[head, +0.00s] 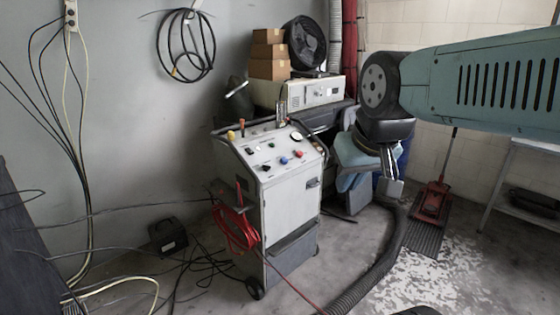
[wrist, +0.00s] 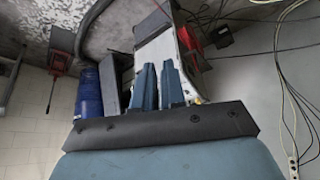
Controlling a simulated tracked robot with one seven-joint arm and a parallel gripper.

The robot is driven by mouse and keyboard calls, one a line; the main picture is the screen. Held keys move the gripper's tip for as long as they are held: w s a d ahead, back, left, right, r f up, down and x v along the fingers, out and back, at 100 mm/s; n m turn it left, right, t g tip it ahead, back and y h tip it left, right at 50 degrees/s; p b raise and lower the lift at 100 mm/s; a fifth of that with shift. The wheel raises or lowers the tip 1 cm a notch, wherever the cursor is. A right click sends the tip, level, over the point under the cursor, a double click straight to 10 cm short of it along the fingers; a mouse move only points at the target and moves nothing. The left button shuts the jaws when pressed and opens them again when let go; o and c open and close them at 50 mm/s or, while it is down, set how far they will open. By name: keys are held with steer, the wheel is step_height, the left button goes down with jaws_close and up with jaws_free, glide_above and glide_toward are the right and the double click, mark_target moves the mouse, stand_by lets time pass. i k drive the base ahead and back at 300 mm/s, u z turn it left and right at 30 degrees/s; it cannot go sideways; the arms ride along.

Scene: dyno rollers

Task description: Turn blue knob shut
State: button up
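The blue knob (head: 284,160) sits on the sloped top panel of a white wheeled cabinet (head: 290,205) in the head view. A red knob (head: 299,154) is just to its right. My gripper (head: 391,188) hangs pointing down, to the right of the cabinet and apart from it. In the wrist view, the two blue-grey fingers (wrist: 158,85) stand close together with nothing seen held; whether they are parted is unclear. The cabinet (wrist: 157,48) shows beyond the fingers, but I cannot make out the blue knob there.
A green knob (head: 271,146) and a white dial (head: 296,136) share the panel. Behind the cabinet stand a white device (head: 315,92), cardboard boxes (head: 268,68) and a black fan (head: 306,44). A thick grey hose (head: 378,262) crosses the floor. A red jack (head: 432,200) stands right.

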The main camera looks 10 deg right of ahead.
mark_target(284, 160)
steer(key=z, duration=0.5)
steer(key=k, duration=1.2)
steer(key=u, duration=0.05)
steer(key=i, duration=0.8)
steer(key=u, duration=0.45)
steer(key=i, duration=1.2)
steer(key=z, duration=0.65)
steer(key=k, duration=0.8)
steer(key=z, duration=0.15)
steer(key=i, duration=0.55)
